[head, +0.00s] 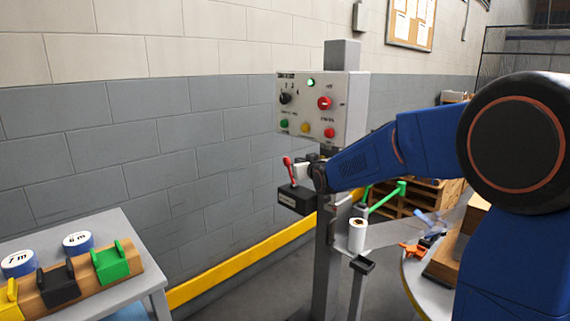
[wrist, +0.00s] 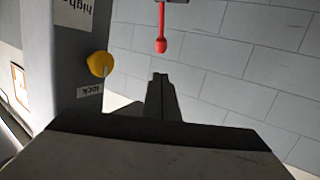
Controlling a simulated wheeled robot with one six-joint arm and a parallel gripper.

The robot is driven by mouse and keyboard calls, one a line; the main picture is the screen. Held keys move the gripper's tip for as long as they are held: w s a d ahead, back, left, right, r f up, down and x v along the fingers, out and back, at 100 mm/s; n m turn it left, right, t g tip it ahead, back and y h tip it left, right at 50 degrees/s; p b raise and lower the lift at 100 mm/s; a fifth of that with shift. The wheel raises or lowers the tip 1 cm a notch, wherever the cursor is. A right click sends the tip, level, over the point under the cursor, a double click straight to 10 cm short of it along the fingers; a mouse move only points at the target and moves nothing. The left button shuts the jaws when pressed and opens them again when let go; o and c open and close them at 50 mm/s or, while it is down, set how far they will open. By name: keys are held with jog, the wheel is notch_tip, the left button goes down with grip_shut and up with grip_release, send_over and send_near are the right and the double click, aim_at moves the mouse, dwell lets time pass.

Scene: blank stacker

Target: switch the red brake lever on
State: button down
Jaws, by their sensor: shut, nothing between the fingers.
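The red brake lever (head: 289,170) stands up from a small black box (head: 297,198) on the post, leaning slightly left in the head view. In the wrist view the red lever (wrist: 161,32) shows at the top middle, its rounded tip pointing toward my fingers. My gripper (wrist: 160,82) is shut with nothing in it, and a gap shows between its fingertips and the lever tip. In the head view my gripper (head: 303,172) is just right of the lever; whether they touch there I cannot tell.
A control panel (head: 312,118) with knobs and buttons is above the lever. A yellow knob (wrist: 100,64) beside a "lock" label shows in the wrist view. A green handle (head: 385,196) and white roll (head: 358,236) are right of the post. A bench (head: 150,268) with coloured clamps is at lower left.

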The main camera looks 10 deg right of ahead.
jog(key=s+d+f+g, duration=0.3)
jog(key=s+f, duration=0.2)
jog(key=s, duration=1.3)
jog(key=s+d+f+m+g+h, duration=0.1)
jog(key=s+d+f+g, duration=0.3)
jog(key=s, duration=1.4)
jog(key=s+d+f+m+g+h, duration=0.1)
jog(key=s+d+f+g, duration=0.2)
jog(key=s, duration=1.4)
notch_tip(320, 180, down, 3)
jog(key=shift+s+d+g, duration=0.2)
jog(key=shift+s+g, duration=0.2)
jog(key=shift+g, duration=0.2)
